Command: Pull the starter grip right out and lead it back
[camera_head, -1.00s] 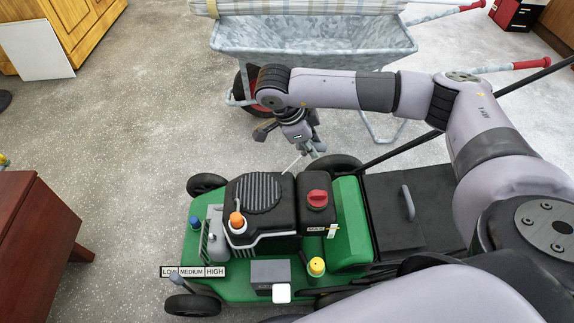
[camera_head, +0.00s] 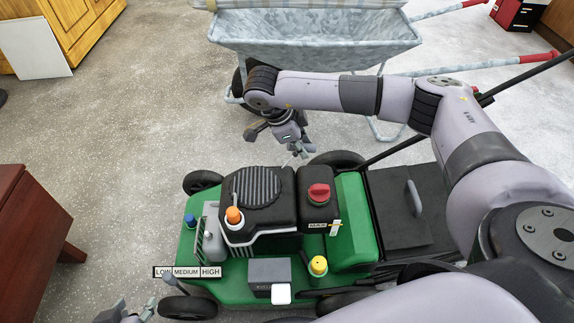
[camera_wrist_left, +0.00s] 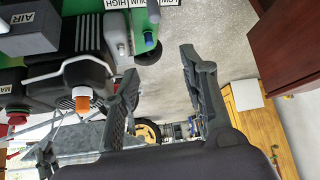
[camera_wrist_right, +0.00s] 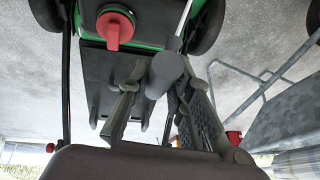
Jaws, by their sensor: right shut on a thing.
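The starter grip (camera_wrist_right: 165,76) is a dark grey rounded cylinder between the fingers of my right gripper (camera_wrist_right: 160,95), which is shut on it. In the head view my right gripper (camera_head: 299,150) holds it above the floor, just behind the black engine of the green mower (camera_head: 350,200). My left gripper (camera_head: 134,310) is at the bottom left edge of the head view, beside the mower's front wheel. In the left wrist view its fingers are apart and empty (camera_wrist_left: 163,98).
A grey wheelbarrow (camera_head: 310,50) stands behind the right gripper. The mower carries a red knob (camera_head: 319,193), an orange cap (camera_head: 233,215), a yellow cap (camera_head: 318,264) and a LOW/MEDIUM/HIGH plate (camera_head: 187,272). A brown cabinet (camera_head: 35,235) stands at left. Floor between is clear.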

